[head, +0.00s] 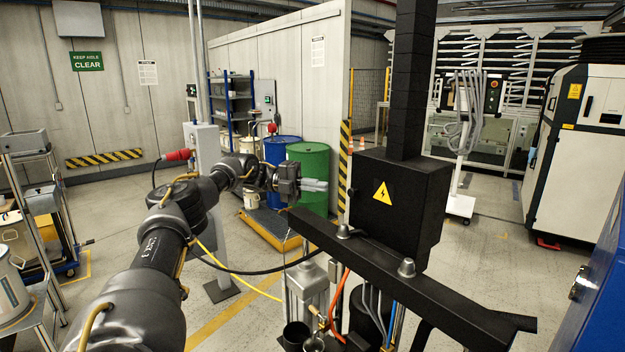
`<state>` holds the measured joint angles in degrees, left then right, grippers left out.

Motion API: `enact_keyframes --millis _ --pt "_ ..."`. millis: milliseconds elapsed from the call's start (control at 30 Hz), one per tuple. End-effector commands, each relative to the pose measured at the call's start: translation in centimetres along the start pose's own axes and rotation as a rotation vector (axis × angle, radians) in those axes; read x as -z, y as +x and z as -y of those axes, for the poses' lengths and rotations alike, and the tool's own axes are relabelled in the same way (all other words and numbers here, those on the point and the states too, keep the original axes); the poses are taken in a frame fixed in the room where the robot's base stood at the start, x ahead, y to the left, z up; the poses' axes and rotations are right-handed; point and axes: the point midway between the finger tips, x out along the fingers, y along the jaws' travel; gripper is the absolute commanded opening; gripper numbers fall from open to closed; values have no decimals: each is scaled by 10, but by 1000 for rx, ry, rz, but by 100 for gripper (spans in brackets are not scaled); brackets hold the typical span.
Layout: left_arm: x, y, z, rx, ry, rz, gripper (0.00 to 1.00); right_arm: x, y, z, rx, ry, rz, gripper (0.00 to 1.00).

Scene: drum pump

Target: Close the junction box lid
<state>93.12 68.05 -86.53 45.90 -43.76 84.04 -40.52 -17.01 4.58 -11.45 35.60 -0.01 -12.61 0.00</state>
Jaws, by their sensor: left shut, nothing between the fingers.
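A black box (398,208) with a yellow lightning-bolt triangle stands on a black beam right of the middle, against a black post. It looks like the junction box. Its marked front face looks flush, and I see no gap at its edges. My left gripper (316,185) is shut and empty, pointing right. In the picture it is just left of the box, in front of the green drum. I cannot tell its distance from the box. My right gripper is not in view.
The black beam (460,305) with bolts runs below the box, with hoses and cables under it. A green drum (308,160) and a blue drum (278,150) stand behind on a yellow-edged platform. A grey post with a red plug (178,155) stands left. Floor farther left is partly clear.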

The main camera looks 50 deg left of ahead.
Motion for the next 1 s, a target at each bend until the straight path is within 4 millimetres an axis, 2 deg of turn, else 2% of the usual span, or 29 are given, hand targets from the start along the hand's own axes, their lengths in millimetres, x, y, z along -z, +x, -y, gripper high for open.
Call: enact_keyframes --millis 100,333,1000 --pt "-15 -9 -2 -3 1 1 0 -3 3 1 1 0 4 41" --pt "-31 -20 -4 6 -1 4 0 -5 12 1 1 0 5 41" --pt "-35 -26 -2 -5 0 -2 0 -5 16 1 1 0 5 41"
